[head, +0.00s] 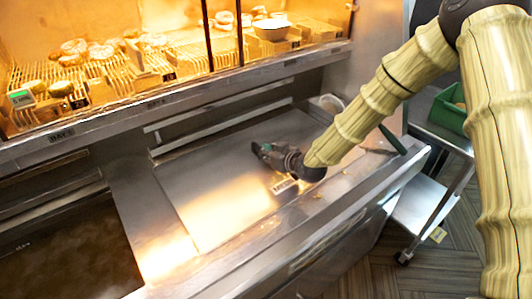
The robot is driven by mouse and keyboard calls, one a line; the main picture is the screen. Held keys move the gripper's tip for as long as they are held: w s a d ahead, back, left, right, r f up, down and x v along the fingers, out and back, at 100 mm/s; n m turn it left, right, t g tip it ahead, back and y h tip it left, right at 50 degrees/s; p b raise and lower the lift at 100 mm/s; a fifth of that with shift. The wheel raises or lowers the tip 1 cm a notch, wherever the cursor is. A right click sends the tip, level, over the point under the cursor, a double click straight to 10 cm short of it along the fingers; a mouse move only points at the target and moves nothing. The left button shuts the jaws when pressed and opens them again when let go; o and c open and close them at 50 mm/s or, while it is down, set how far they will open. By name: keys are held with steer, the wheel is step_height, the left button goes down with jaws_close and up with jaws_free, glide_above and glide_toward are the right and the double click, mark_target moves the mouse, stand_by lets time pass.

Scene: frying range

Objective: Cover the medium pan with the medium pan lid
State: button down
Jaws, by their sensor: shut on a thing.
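A broad, flat steel sheet that looks like the medium pan lid (205,185) lies in the middle bay of the range. A white label (283,186), partly legible as "MED", sits near its front right edge. My gripper (263,151) is low over the right part of the sheet. It is shut on what appears to be the lid's grip, which the fingers hide. The medium pan cannot be made out; it may be under the sheet. I cannot tell whether the sheet rests fully on a rim.
A dark open vat (65,250) is at the lower left. A lit shelf of fried food (120,60) runs along the back. A dark-handled tool (392,140) lies right of my gripper. A steel cart (425,205) with a green bin (449,108) stands at the right.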

steer(key=shift+s+f, duration=0.1)
steer(key=shift+f, duration=0.2)
steer(key=c, duration=1.3)
jaws_free()
steer(key=shift+o, duration=0.9)
steer(key=shift+r, duration=0.15)
steer(key=shift+r+p, duration=1.5)
steer(key=shift+r, duration=1.9)
